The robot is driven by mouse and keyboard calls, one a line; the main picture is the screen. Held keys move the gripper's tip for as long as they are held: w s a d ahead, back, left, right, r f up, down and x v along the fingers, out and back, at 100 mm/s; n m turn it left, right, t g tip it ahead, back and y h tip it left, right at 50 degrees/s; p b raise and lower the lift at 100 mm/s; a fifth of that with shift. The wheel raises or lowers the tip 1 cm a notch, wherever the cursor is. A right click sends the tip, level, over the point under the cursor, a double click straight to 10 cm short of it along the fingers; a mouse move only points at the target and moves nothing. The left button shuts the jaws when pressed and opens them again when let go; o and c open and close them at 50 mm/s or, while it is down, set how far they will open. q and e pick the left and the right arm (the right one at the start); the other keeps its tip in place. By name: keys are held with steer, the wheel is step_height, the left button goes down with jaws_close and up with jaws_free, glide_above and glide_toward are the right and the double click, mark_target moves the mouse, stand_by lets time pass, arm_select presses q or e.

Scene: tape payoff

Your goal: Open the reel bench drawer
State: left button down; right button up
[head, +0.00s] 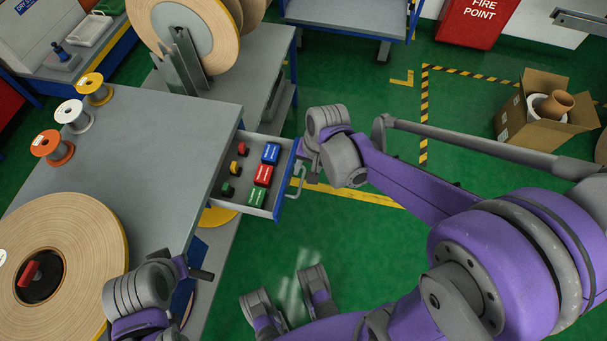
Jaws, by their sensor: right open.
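The reel bench drawer (268,210) stands pulled out from the right side of the grey reel bench (165,150), with its inside in view. Blue, red and green boxes and several small coloured spools lie in it. Its light handle (297,181) is on the drawer's right-hand front. My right gripper (305,160) is open close to the handle's upper end, partly hidden by its own wrist. I cannot tell whether it touches the handle. My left gripper (197,273) is low beside the bench edge, away from the drawer; its jaw state is unclear.
A large tape reel (85,235) and yellow, white and orange spools (73,115) rest on the bench. Another big reel (190,35) stands behind. A cardboard box (545,110) with a pot is far right.

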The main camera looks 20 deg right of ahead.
arm_select(q)
steer(key=shift+r+p, duration=0.4)
steer(key=shift+r, duration=0.25)
arm_select(e)
steer(key=r, duration=0.5)
steer(key=shift+s+d, duration=0.25)
steer(key=shift+d, duration=0.1)
arm_select(q)
step_height(320, 180, up, 10)
steer(key=w+p, duration=0.2)
steer(key=p, duration=0.7)
steer(key=shift+r+t, duration=0.25)
steer(key=shift+t, duration=0.05)
arm_select(e)
steer(key=s+r+n+t+h, duration=0.1)
steer(key=s+r+n+t, duration=0.3)
steer(key=s+r+n, duration=0.3)
step_height(320, 180, up, 5)
steer(key=shift+s+d+h, duration=0.15)
steer(key=shift+s+h, duration=0.25)
steer(key=shift+s, duration=0.75)
arm_select(q)
steer(key=shift+d, duration=0.1)
